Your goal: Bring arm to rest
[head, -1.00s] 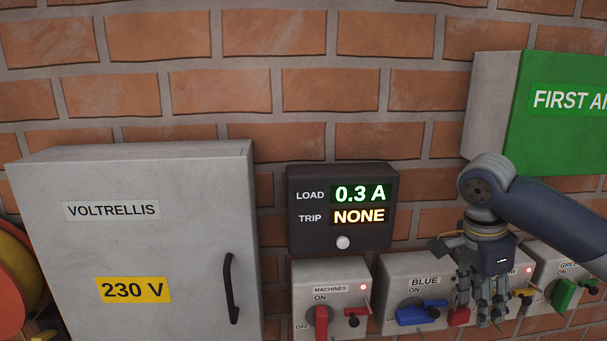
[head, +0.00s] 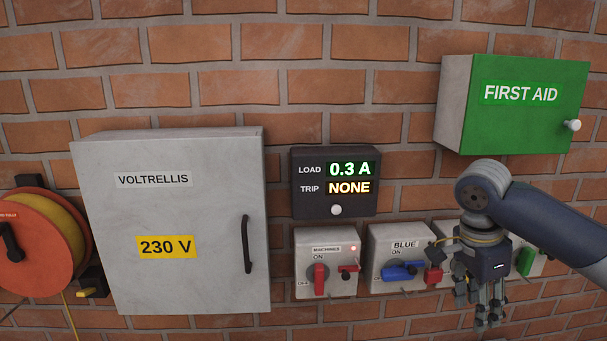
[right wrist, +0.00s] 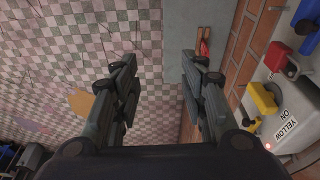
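My right gripper (head: 484,312) hangs with its fingers down in front of the row of switch boxes, at the right of the head view. In the right wrist view its two fingers (right wrist: 160,95) stand apart with nothing between them, so it is open and empty. It hides most of the yellow switch box in the head view; in the right wrist view that box (right wrist: 290,120) shows at the right, beside the gripper. My right arm (head: 555,225) comes in from the right edge. My left gripper is not in view.
On the brick wall are a grey cabinet (head: 180,215), a load display (head: 312,205), the machines switch box (head: 340,285), the blue switch box (head: 385,240) and a green first aid box (head: 520,130). A cable reel (head: 30,255) hangs at left. Checkered floor (right wrist: 60,50) lies below.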

